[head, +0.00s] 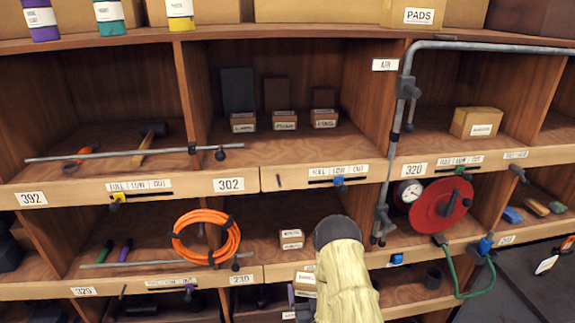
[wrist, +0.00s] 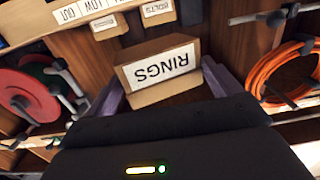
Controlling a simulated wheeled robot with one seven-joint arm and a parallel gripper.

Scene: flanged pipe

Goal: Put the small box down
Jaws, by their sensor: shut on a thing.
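The small cardboard box (wrist: 160,72) has a white label reading RINGS, upside down in the wrist view. My gripper (wrist: 162,86) is shut on it, with one grey-purple finger at each side. In the head view the box (head: 304,279) shows at the lower middle, partly hidden by my arm in its pale sleeve. It is in front of the middle-row compartment. Whether its underside touches anything is hidden.
Two small labelled boxes (head: 291,239) stand in that compartment, with bare shelf around them. An orange hose coil (head: 206,237) hangs to the left. A red reel (head: 440,204) and grey pipe (head: 392,150) stand to the right. Wooden dividers and shelf lips bound the compartments.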

